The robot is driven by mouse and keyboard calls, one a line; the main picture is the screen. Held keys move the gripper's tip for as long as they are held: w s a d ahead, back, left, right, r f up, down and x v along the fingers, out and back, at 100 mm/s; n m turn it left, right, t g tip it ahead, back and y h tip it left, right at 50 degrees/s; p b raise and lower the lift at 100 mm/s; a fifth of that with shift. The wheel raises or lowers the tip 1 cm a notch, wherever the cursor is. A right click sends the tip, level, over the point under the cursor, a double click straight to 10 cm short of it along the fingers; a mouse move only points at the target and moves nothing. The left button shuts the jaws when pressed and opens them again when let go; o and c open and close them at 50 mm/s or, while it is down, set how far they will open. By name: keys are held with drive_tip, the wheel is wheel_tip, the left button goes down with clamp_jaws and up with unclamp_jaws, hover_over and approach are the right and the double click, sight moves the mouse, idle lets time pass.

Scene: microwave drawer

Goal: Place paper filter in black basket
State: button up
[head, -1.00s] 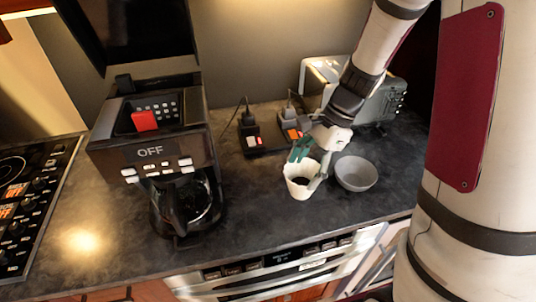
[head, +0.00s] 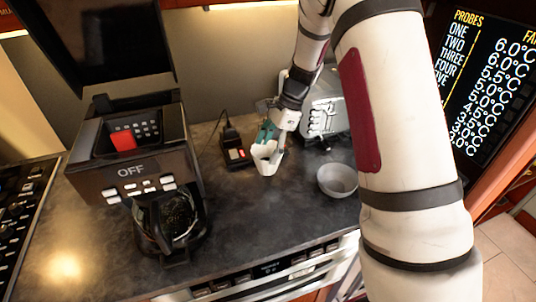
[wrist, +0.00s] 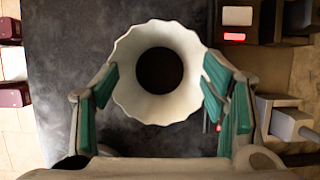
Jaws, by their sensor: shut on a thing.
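The paper filter (head: 266,160) is a white fluted cup above the dark counter, left of the grey bowl. My gripper (head: 270,138) is shut on it, with teal pads against its opposite sides. In the wrist view, my gripper (wrist: 158,100) holds the filter (wrist: 126,75) between both pads. Its round dark centre faces the camera. The coffee maker (head: 131,170) stands at the left, clear of the filter, with a recess in its top and a glass carafe (head: 172,215) below. I cannot clearly make out a separate black basket.
A grey bowl (head: 337,181) sits on the counter (head: 240,220) at the right. A black power strip (head: 235,152) with plugs and a toaster (head: 322,115) are behind. A cooktop (head: 18,215) is at far left. The counter's front middle is clear.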

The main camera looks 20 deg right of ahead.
sight(268, 154)
drive_tip(key=shift+w, duration=0.4)
drive_tip(key=shift+f+p, duration=0.5)
drive_tip(key=shift+f, duration=1.3)
drive_tip(key=shift+f, duration=0.15)
drive_tip(key=o, duration=0.9)
drive_tip(key=shift+o, duration=0.2)
